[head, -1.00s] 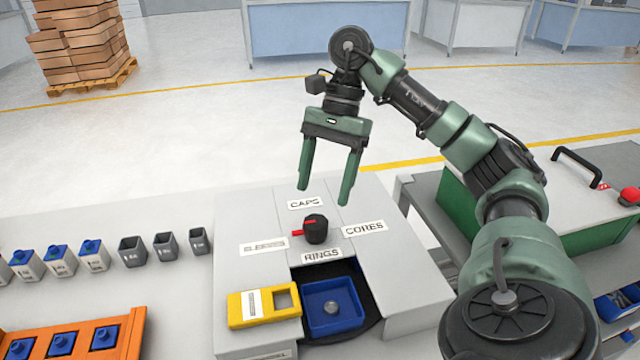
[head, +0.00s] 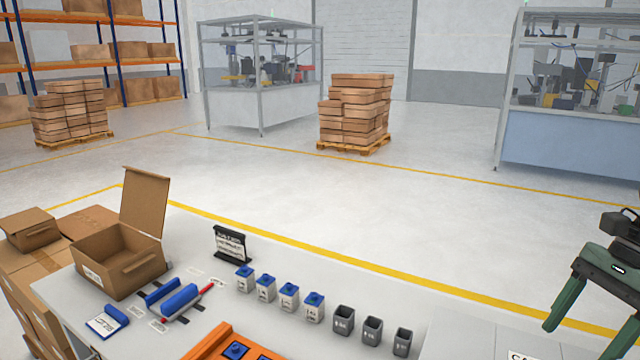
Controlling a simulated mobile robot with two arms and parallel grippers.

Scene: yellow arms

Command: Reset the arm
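My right gripper (head: 592,332) is green and hangs at the right edge of the head view, fingers pointing down. Its two fingers are apart with nothing between them. It hangs over the right part of the bench, near a partly cut-off white label (head: 524,356) that starts with "CA". Most of the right arm is outside the frame. My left arm and gripper are not in view.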

